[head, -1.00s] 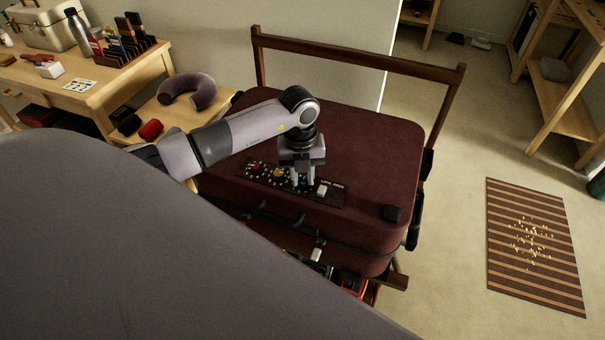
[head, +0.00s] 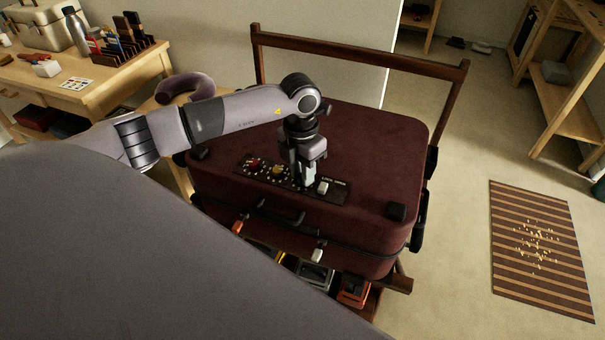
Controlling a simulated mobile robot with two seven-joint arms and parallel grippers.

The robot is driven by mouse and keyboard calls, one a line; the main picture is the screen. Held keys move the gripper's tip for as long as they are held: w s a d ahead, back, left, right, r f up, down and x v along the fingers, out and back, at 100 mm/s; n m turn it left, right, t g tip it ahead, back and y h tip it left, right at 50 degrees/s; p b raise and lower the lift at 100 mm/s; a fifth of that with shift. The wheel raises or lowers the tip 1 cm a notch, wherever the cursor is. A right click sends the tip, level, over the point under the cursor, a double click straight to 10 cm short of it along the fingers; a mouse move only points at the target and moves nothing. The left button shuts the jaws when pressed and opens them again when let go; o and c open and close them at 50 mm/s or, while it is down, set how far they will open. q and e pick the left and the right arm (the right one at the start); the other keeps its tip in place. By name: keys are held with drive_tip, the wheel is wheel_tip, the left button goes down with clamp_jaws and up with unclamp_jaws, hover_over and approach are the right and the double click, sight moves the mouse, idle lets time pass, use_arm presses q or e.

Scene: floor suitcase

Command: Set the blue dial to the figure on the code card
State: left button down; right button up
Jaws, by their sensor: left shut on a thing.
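A dark red suitcase (head: 370,140) lies on a wooden rack, with a black lock panel (head: 336,196) on its top near the front edge. On the panel are a red dial (head: 254,163), a yellow dial (head: 278,170) and a pale slider (head: 323,188). My left gripper (head: 304,186) points down at the panel between the yellow dial and the slider. It is shut on the blue dial, which its fingers hide almost fully. A small white card with coloured marks (head: 76,83), likely the code card, lies on the wooden table; its figures are too small to read. My right gripper is out of view.
The wooden table (head: 140,72) at the left holds a metal case, a bottle and a rack of upright items. A grey neck pillow (head: 186,86) lies behind my left arm. A striped mat (head: 540,250) with scattered bits lies on the floor at the right.

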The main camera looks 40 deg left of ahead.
use_arm(q)
drive_tip(key=shift+m+b, duration=0.45)
drive_tip(key=shift+m, duration=0.75)
drive_tip(key=shift+m+b, duration=0.3)
drive_tip(key=shift+m, duration=0.5)
drive_tip(key=c, duration=0.9)
unclamp_jaws()
drive_tip(key=shift+w+a+r, duration=0.1)
drive_tip(key=shift+a+r, duration=0.05)
drive_tip(key=shift+r, duration=3.5)
